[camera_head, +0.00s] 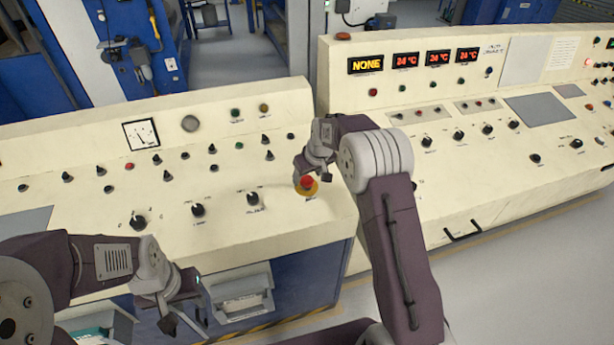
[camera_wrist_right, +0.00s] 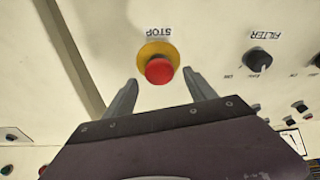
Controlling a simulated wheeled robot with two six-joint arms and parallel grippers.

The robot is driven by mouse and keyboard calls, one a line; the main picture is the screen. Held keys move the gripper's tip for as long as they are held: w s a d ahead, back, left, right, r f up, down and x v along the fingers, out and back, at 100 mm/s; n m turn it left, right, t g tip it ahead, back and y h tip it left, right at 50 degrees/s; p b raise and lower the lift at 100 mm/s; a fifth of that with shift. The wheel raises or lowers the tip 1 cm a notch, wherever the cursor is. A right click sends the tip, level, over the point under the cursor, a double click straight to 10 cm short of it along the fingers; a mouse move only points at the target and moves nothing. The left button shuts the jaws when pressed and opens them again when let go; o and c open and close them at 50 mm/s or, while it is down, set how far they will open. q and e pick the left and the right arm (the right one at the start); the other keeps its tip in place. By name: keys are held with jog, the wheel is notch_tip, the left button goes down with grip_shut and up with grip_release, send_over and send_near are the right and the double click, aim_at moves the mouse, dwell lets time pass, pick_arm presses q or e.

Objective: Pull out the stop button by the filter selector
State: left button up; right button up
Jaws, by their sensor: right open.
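The red stop button (camera_head: 307,182) with its yellow base sits near the right end of the left cream console's sloped panel. It also shows in the right wrist view (camera_wrist_right: 159,70) under an upside-down STOP label. My right gripper (camera_head: 303,172) is at the button; in the wrist view its open fingers (camera_wrist_right: 163,92) lie one on each side, with visible gaps to the red cap. The black filter selector (camera_wrist_right: 258,58) is to the right of the button in that view, and left of it in the head view (camera_head: 253,199). My left gripper (camera_head: 186,318) hangs low in front of the console.
The left console (camera_head: 285,225) carries several black knobs around the button. The right console (camera_head: 470,200) with red displays (camera_head: 405,60) adjoins it at an angle. Open trays (camera_head: 243,300) are in the console's front, near my left gripper.

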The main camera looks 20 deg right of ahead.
jog(key=shift+w+f, duration=0.2)
jog(key=shift+f, duration=0.45)
jog(key=shift+w+f, duration=0.1)
jog(key=shift+f, duration=0.05)
grip_shut()
jog(key=shift+r+p, duration=0.7)
jog(key=shift+r, duration=0.15)
jog(key=shift+f, duration=0.15)
jog(key=shift+c, duration=0.8)
grip_release()
jog(key=shift+o, duration=0.8)
